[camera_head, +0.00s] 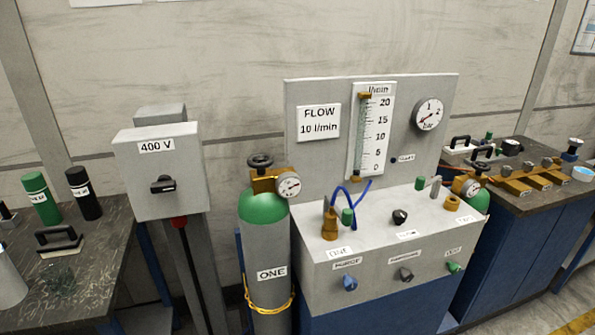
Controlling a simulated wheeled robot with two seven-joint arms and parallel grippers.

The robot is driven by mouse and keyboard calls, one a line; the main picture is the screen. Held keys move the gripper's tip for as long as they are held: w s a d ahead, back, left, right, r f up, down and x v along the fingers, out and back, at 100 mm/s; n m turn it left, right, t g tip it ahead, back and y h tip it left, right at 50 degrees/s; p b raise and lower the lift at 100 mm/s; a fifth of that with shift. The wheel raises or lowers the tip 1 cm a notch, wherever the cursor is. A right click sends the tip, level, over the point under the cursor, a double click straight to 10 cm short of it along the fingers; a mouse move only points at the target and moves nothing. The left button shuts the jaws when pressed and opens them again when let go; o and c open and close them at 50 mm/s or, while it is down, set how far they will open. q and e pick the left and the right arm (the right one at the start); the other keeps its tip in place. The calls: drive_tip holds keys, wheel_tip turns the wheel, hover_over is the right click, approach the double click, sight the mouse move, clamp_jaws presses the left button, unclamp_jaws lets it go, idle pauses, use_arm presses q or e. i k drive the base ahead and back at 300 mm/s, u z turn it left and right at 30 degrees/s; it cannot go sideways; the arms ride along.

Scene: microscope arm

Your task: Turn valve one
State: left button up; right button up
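A grey gas cylinder with a green shoulder, labelled ONE (270,240), stands upright at the centre. On its top is a black round handwheel (259,161) on a brass valve body (266,181). A round gauge (289,185) sits at the right of the brass body. On the panel box to its right, another small label (339,250), which seems to read ONE, lies in front of a brass fitting (329,221) with blue tubing. Neither of my grippers shows in this view.
A 400 V switch box (157,176) stands left of the cylinder. The grey panel box (388,268) with several knobs stands close on its right, under a flow meter (372,130). A second green-topped cylinder (479,203) is partly hidden behind the box. Benches with small objects flank both sides.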

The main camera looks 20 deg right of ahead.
sight(262, 161)
drive_tip(key=z, duration=0.4)
drive_tip(key=k, duration=0.95)
drive_tip(key=u, duration=0.25)
drive_tip(key=i, duration=1.75)
drive_tip(key=z, duration=0.65)
